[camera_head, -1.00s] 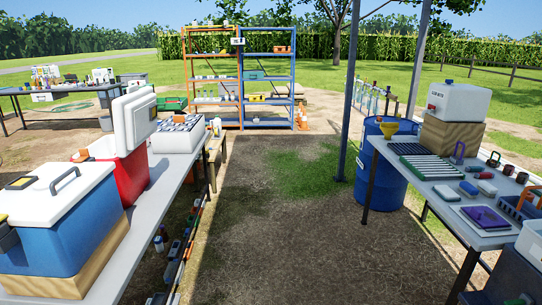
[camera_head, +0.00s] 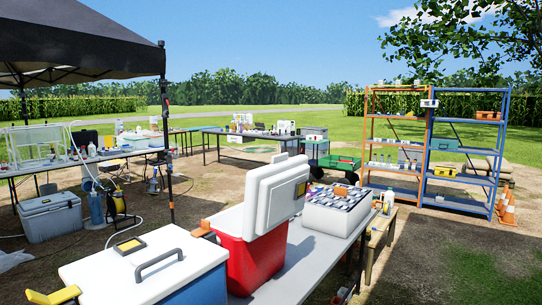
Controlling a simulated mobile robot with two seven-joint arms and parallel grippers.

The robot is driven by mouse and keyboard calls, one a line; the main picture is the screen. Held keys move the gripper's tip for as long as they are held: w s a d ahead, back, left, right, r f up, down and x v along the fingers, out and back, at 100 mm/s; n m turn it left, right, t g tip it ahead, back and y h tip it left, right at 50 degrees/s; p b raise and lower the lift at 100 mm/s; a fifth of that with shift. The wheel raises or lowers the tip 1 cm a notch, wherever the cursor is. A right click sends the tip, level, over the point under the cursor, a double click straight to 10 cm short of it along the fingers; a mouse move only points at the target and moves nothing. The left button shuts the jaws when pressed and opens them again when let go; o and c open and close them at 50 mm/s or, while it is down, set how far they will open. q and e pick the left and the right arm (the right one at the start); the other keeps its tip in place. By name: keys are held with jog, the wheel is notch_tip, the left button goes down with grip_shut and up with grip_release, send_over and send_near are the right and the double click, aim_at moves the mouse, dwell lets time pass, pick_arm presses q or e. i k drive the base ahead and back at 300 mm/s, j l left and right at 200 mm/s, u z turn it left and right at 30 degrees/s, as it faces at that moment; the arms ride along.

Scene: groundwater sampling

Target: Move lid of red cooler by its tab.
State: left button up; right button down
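The red cooler (camera_head: 256,262) stands on the grey table in front of me. Its white lid (camera_head: 277,194) is raised and stands upright and tilted along the far right side of the cooler. A yellow and dark label shows at the lid's right edge. I cannot make out a tab for certain. An orange-brown piece (camera_head: 203,231) sits at the cooler's left rim. The cooler's inside is mostly hidden. Neither of my grippers is clearly in view.
A blue cooler with a closed white lid (camera_head: 143,269) and dark handle stands nearer, left of the red one. A yellow item (camera_head: 53,296) is at the lower left. A white box of vials (camera_head: 337,208) stands beyond the red cooler. Bare ground lies right of the table.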

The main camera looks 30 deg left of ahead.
aim_at(271, 198)
jog(key=i+l+u, duration=0.1)
jog(key=i+u, duration=0.15)
jog(key=u, duration=0.2)
jog(key=i+l+u, duration=0.15)
jog(key=u, duration=0.25)
jog(key=i+l+u, duration=0.3)
jog(key=u, duration=0.15)
